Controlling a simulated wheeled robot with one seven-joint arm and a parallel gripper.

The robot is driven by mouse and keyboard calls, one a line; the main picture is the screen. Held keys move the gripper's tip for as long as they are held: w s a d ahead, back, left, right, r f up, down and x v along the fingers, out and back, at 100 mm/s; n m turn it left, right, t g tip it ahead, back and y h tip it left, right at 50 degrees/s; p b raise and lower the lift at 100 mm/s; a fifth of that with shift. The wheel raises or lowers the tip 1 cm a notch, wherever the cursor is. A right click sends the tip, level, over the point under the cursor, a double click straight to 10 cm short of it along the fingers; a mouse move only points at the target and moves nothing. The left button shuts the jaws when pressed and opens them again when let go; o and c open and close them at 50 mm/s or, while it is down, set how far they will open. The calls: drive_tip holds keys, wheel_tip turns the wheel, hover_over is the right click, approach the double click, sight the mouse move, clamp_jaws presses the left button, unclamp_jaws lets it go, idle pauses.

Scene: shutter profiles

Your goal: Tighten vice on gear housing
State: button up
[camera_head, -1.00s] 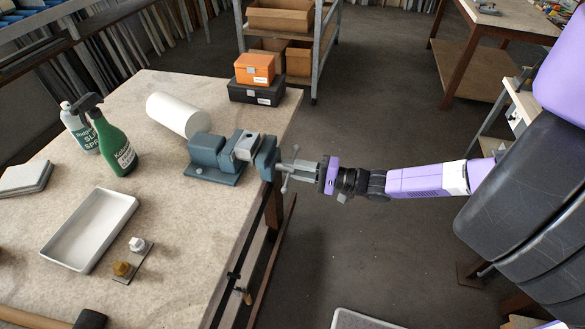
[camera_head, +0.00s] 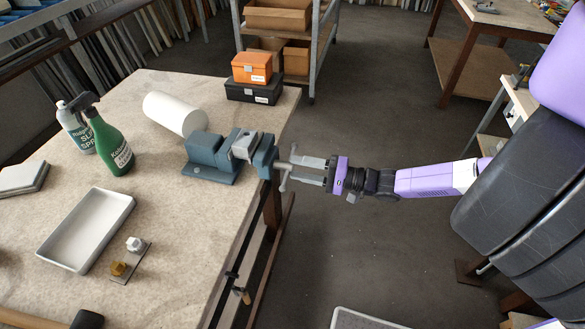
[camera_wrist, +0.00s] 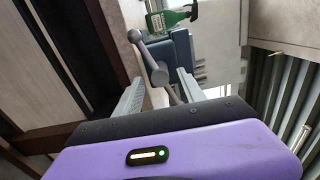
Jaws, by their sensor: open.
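The blue-grey vice (camera_head: 209,158) is mounted at the right edge of the workbench. A light grey block, which looks like the gear housing (camera_head: 244,147), sits between its jaws. The vice's grey T-handle (camera_head: 283,176) sticks out past the bench edge, its bar tilted. My gripper (camera_head: 302,170) is open, level with the handle and just right of it. In the wrist view the handle bar (camera_wrist: 147,56) shows ahead, between the two spread fingers (camera_wrist: 160,84). Nothing is held. I cannot tell whether a finger touches the bar.
A white cylinder (camera_head: 174,114), a green spray bottle (camera_head: 112,146), a white tray (camera_head: 70,230) and a plate with two small pieces (camera_head: 131,262) are on the bench (camera_head: 180,250). Orange (camera_head: 252,67) and black boxes (camera_head: 254,90) stand at the back. Floor is clear around my arm.

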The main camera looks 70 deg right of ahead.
drive_tip(key=shift+s+d+b, duration=0.2)
drive_tip(key=shift+s+b, duration=0.25)
drive_tip(key=shift+s, duration=2.2)
